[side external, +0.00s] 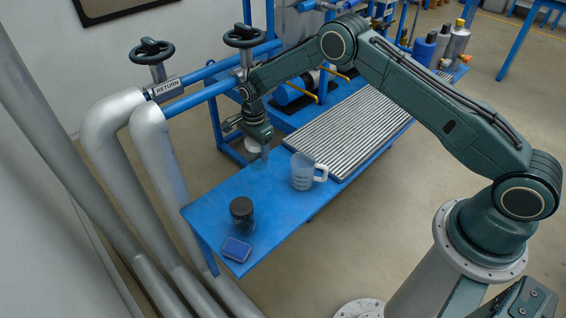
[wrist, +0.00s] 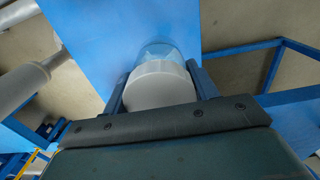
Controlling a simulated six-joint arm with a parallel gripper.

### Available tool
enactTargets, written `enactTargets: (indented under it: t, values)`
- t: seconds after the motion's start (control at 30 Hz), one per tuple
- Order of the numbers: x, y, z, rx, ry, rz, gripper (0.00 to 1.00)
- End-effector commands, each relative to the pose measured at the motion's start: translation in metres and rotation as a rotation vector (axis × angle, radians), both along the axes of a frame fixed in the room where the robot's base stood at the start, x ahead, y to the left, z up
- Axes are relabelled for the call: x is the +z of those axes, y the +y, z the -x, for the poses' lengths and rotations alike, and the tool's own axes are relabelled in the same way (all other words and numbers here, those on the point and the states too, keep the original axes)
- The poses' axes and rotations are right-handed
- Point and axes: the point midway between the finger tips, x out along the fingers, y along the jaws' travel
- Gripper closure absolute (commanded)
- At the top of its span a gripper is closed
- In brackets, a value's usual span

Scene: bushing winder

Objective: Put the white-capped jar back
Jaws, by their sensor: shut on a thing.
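The white-capped jar (wrist: 160,85) is between the two fingers of my gripper (wrist: 160,88) in the wrist view, with its cap facing the camera and part of its clear body showing beyond it. My gripper is shut on it. In the side view my gripper (side external: 257,140) points down near the back edge of the blue table (side external: 215,195). The jar's white cap (side external: 252,145) shows partly there. I cannot tell for sure whether the jar touches the table or is above it.
A clear jug with a white handle (side external: 302,172) stands right of the jar. A black-lidded jar (side external: 242,213) and a small blue box (side external: 237,250) are at the table's near left end. A ribbed grey panel (side external: 345,125) lies behind. Large pipes (side external: 155,150) run along the left.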

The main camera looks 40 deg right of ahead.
Motion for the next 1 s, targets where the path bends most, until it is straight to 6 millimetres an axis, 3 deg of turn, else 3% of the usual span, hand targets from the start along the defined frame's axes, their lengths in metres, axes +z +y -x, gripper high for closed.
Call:
enactTargets:
  t: [0.2,0.57,1.0]
  values:
    - [-0.030,0.000,0.000,0.000,0.000,0.000,0.64]
    - [-0.039,0.000,0.000,0.000,0.000,0.000,0.64]
    - [-0.078,0.000,0.000,0.000,-0.001,0.000,0.64]
